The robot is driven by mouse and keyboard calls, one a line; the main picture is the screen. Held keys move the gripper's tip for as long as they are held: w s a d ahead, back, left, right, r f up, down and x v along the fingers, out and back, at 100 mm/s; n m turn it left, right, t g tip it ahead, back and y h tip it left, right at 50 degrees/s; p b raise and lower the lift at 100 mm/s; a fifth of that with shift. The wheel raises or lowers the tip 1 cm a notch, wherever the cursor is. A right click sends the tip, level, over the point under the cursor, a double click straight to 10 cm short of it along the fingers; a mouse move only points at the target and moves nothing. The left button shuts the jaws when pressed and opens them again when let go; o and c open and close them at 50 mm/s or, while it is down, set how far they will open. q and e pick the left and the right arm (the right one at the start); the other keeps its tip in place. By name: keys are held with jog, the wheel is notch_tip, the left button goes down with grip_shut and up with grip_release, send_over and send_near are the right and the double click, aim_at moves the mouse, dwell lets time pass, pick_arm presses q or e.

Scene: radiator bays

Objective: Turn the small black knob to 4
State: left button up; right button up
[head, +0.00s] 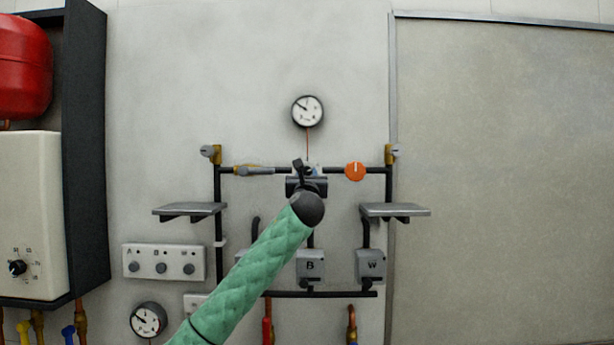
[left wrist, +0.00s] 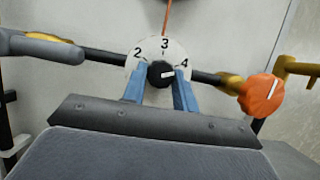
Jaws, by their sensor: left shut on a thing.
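The small black knob (left wrist: 160,74) sits on a round white dial plate (left wrist: 165,47) marked 2, 3 and 4, in the left wrist view. Its white pointer line points right, toward the 4 and perhaps slightly below it. The blue fingers of my left gripper (left wrist: 160,70) are shut on the knob, one on each side. In the head view my left gripper (head: 306,178) is at the pipe, hiding most of the knob and dial. My right gripper is not in view.
An orange knob (head: 355,171) is right of the black knob on the same pipe. A grey lever (head: 256,171) is to the left. A gauge (head: 307,111) hangs above. Shelves (head: 190,209) (head: 395,210) jut out on both sides. A boiler (head: 30,215) with another black knob stands at far left.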

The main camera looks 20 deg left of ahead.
pick_arm(q)
jog(key=shift+d+n+y+b, duration=0.1)
jog(key=shift+n+y+b, duration=0.4)
jog(key=shift+n+b, duration=0.4)
jog(key=shift+n, duration=0.3)
jog(key=o, duration=1)
jog(key=shift+c, duration=0.2)
